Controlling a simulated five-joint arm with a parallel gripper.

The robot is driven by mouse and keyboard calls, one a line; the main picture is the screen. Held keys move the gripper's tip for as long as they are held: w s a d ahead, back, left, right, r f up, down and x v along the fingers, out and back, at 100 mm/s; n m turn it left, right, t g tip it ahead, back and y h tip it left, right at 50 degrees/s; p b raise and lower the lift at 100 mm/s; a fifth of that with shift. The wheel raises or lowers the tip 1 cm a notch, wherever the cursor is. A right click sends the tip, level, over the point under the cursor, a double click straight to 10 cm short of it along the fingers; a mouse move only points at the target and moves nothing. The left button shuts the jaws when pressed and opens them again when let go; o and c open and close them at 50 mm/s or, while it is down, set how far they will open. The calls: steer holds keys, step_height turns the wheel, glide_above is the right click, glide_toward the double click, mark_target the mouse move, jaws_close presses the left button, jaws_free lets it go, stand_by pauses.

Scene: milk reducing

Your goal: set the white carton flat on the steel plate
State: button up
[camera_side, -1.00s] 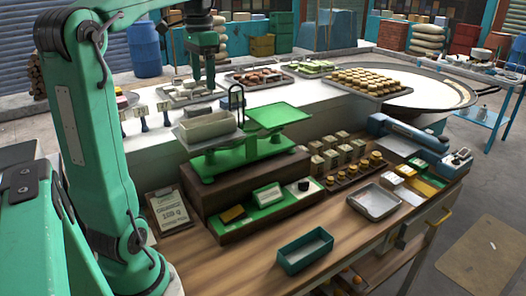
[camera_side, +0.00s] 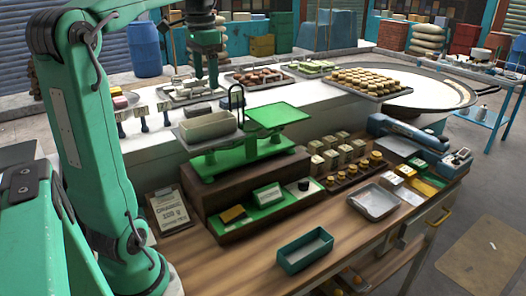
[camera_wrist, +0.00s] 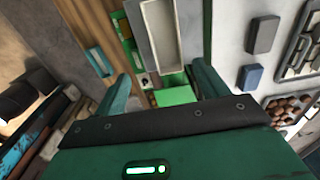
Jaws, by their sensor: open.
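A pale, open-topped box (camera_side: 208,126), the closest match I see to a white carton, rests on the grey plate (camera_side: 181,138) at the left of the green balance scale. The box (camera_wrist: 160,35) and the grey plate (camera_wrist: 137,32) also show at the top of the wrist view. I cannot pick out another white carton with certainty.
The scale's green pan (camera_side: 280,116) is right of the box. A thin dark upright loop (camera_side: 237,98) stands between the pans. A teal tray (camera_side: 305,250) sits on the wooden bench.

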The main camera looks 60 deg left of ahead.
steer(key=s+d+f+t, duration=0.2)
steer(key=s+d+f, duration=0.1)
steer(key=d+f, duration=0.4)
steer(key=s+d+f+t, duration=0.3)
steer(key=d+f, duration=0.4)
steer(key=d, duration=0.7)
steer(key=shift+s, duration=0.15)
